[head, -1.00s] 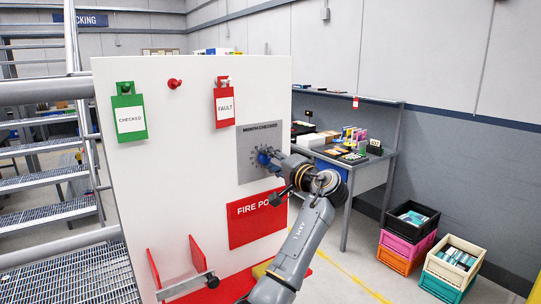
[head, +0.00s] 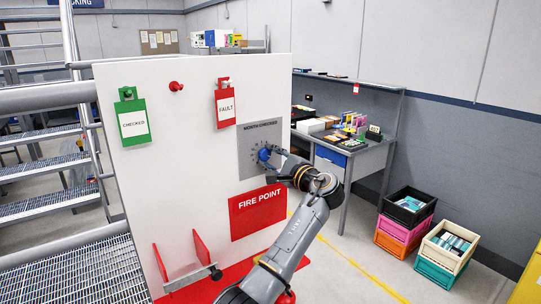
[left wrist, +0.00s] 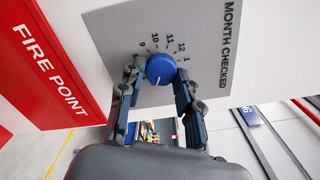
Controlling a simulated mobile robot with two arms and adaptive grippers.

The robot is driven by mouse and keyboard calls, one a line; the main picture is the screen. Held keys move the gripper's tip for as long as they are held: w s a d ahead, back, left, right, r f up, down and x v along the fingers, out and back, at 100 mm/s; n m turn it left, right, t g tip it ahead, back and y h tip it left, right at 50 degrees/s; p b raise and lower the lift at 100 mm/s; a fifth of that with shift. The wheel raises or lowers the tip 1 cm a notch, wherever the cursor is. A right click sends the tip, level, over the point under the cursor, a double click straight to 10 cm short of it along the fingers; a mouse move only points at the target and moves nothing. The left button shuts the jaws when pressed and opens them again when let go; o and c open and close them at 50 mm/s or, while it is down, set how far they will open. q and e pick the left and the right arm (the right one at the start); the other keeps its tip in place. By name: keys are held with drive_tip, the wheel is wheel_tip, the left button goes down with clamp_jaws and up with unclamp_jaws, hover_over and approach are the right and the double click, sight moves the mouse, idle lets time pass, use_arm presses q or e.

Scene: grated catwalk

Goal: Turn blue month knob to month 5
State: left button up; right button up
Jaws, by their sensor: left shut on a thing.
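The blue month knob (head: 264,154) sits on a grey plate (head: 248,170) marked MONTH CHECKED, on the white board's right side. In the left wrist view the knob (left wrist: 160,69) shows its round face between my fingers, with the numbers 9, 10, 11, 12 and 1 legible around its far side. The other numbers are hidden, and I cannot make out which month the knob points to. My left gripper (left wrist: 158,84) is shut on the knob, one finger on each side; in the head view its fingers are partly hidden. My right gripper is not in view.
The white board (head: 170,190) also bears a green CHECKED tag (head: 133,120), a red FAULT tag (head: 226,104) and a FIRE POINT sign (head: 257,210). A desk (head: 360,158) and stacked crates (head: 405,220) stand right. Railings and steps lie left.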

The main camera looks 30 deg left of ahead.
use_arm(q)
drive_tip(key=shift+r, duration=0.1)
idle(0.5)
drive_tip(key=o, duration=1.1)
drive_tip(key=v, duration=1.2)
